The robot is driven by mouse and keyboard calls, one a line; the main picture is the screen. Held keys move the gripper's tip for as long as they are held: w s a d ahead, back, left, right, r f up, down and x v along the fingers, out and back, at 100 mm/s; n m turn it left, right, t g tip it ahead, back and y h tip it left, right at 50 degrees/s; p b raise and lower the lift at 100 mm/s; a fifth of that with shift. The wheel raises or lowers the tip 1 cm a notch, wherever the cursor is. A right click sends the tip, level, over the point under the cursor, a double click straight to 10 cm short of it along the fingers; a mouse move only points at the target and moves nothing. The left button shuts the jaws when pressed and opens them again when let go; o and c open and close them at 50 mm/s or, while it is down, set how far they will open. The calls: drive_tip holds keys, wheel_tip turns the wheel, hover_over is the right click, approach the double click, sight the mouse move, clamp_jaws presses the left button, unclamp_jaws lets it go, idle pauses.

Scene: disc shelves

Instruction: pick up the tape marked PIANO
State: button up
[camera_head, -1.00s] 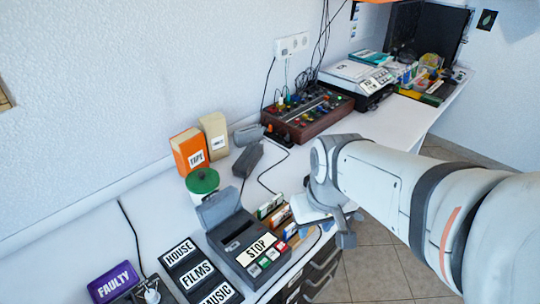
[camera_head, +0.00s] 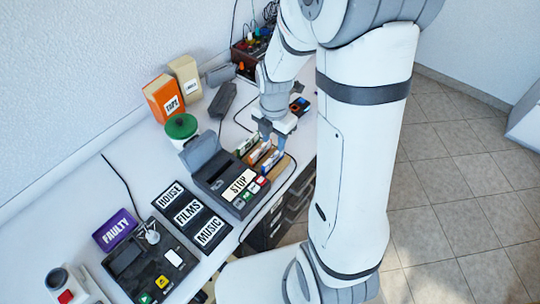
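Several small cassette tapes stand in a row beside the STOP player: a green-edged one (camera_head: 246,146), an orange-brown one (camera_head: 259,153) and a further one (camera_head: 271,161). Their labels are too small to read, so I cannot tell which is marked PIANO. My gripper (camera_head: 272,139) points down over the row, close above the tapes. Its fingers look apart, with no tape visibly held between them. The fingers partly hide the tapes behind them, and I cannot tell whether they touch any.
The dark player with a STOP label (camera_head: 239,184) and raised lid stands left of the tapes. HOUSE, FILMS and MUSIC trays (camera_head: 190,214), a purple FAULTY box (camera_head: 115,230), a green-lidded jar (camera_head: 181,127) and an orange TAPE box (camera_head: 164,98) stand farther left.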

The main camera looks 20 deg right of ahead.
sight(273, 157)
drive_tip(key=shift+w+d+f, duration=0.1)
drive_tip(key=shift+w+f, duration=0.05)
drive_tip(key=shift+f, duration=1.8)
drive_tip(key=shift+w+f, duration=0.15)
drive_tip(key=shift+f, duration=1.8)
drive_tip(key=shift+c, duration=0.5)
clamp_jaws()
